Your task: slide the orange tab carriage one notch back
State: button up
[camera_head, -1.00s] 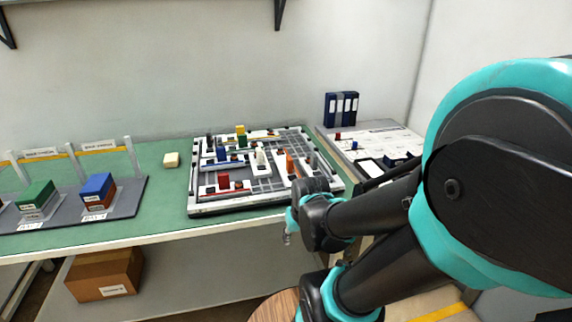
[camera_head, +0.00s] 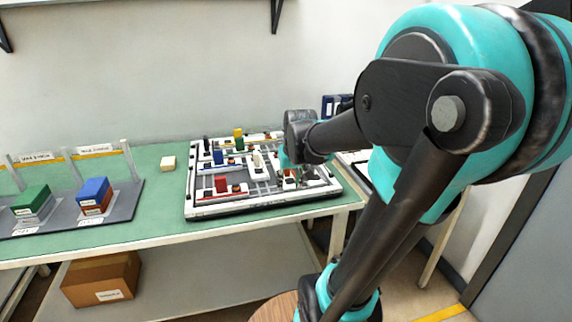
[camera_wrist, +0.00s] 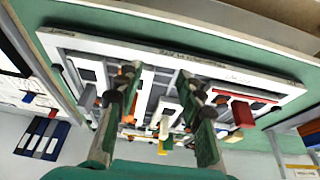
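The slotted board (camera_head: 250,204) lies on the green bench; it also fills much of the wrist view (camera_wrist: 215,66). The orange tab (camera_head: 290,171) is on the board's right side, partly hidden by my gripper (camera_head: 291,167) in the head view. In the wrist view the orange tab (camera_wrist: 128,69) shows close beside the left fingertip, and its lower part is partly covered by it. My gripper (camera_wrist: 157,76) is open, its two fingers wide apart over the board. I cannot tell whether a finger touches the tab.
Near the tab stand a white tab (camera_head: 258,159) and a red block (camera_head: 221,184). Yellow (camera_head: 238,132), blue (camera_head: 218,157) and black (camera_head: 206,144) tabs stand farther left. Blue binders (camera_head: 338,104) are behind my arm.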

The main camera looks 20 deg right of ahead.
jog(key=w+d+r, duration=0.4)
jog(key=w+r, duration=0.6)
jog(key=r, duration=0.2)
jog(key=x, duration=1.7)
jog(key=shift+w+a+r, duration=0.15)
jog(key=shift+w, duration=0.15)
grip_shut()
